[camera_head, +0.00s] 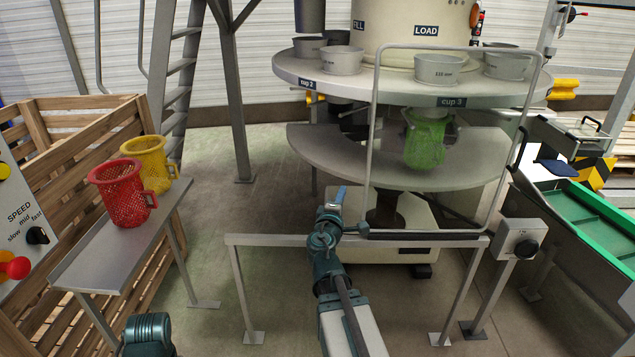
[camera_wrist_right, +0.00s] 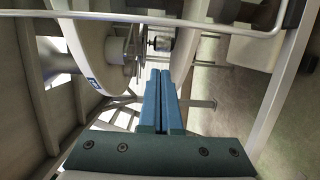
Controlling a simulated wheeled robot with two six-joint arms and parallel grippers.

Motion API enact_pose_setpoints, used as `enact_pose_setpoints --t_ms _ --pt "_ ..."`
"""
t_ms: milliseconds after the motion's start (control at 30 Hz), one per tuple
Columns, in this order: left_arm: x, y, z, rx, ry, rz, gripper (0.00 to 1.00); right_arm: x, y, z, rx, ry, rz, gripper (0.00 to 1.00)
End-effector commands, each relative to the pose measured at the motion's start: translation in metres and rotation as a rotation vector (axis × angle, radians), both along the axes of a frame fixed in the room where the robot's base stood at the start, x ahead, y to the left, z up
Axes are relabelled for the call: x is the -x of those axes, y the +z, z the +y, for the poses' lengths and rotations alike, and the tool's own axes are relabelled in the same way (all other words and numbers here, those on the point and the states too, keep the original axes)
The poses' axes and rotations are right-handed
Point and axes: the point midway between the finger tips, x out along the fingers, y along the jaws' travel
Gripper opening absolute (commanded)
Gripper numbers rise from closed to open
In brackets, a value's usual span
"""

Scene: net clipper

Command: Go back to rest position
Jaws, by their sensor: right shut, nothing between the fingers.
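My right gripper (camera_head: 339,196) is in the middle of the head view, at the front rail below the round machine. In the right wrist view its two blue fingers (camera_wrist_right: 163,98) lie side by side, shut and empty. Part of my left arm (camera_head: 148,332) shows at the bottom left; its gripper is out of the picture.
A metal rail (camera_head: 270,240) and wire guard frame (camera_head: 376,100) stand close to my right gripper. A green net (camera_head: 425,140) hangs under cup 3. Red (camera_head: 118,195) and yellow (camera_head: 148,160) net baskets sit on a side shelf (camera_head: 85,270). A green-edged conveyor (camera_head: 585,215) stands right.

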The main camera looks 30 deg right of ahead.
Motion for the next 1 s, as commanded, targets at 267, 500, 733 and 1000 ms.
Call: enact_pose_setpoints --t_ms 267,500,733,1000 --pt "0.000 0.000 0.000 0.000 0.000 0.000 0.50 -0.001 -0.003 0.006 -0.030 -0.007 -0.011 0.00" --pt "0.000 0.000 0.000 0.000 0.000 0.000 0.50 0.001 -0.068 0.091 -0.436 -0.120 -0.038 0.00" --pt "0.000 0.000 0.000 0.000 0.000 0.000 0.50 0.038 -0.159 0.227 -0.882 -0.248 0.182 0.00" --pt "0.000 0.000 0.000 0.000 0.000 0.000 0.50 0.106 -0.208 0.353 -1.149 -0.332 0.523 0.00"
